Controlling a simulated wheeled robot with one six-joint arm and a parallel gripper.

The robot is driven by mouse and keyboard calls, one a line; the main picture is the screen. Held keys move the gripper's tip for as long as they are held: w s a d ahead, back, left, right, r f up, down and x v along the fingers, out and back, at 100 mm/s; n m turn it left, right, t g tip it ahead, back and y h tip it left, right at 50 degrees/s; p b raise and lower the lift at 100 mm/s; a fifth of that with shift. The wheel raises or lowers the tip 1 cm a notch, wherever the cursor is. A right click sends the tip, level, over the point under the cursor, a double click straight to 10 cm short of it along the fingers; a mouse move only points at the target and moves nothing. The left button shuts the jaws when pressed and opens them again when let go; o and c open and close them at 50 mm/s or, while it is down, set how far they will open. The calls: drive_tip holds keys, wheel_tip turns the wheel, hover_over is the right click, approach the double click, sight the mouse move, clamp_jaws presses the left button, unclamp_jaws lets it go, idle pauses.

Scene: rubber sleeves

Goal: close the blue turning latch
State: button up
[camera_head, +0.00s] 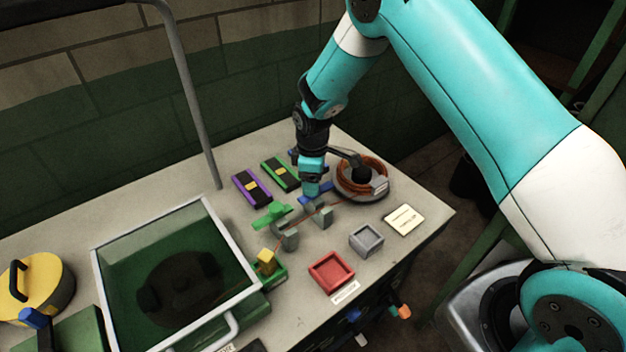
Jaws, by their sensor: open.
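The blue turning latch (325,187) shows as a short blue bar above the right grey post (320,211), partly hidden by my gripper. My gripper (311,192) points down over it, with the jaws open. I cannot tell whether the fingers touch the latch or stand just around it. The exact angle of the latch is also hidden. A green latch (268,216) sits at the left grey post (290,239), to the left. A thin red cable (306,217) runs across the two posts.
A coil of orange-brown cable (361,172) sits right of my gripper. Purple (251,188) and green (281,173) cases lie behind. A red tray (331,272), grey tray (366,240) and cream card (404,220) lie in front. A large framed box (98,285) fills the left.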

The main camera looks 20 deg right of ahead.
drive_tip(key=shift+f, duration=1.4)
drive_tip(key=c, duration=0.9)
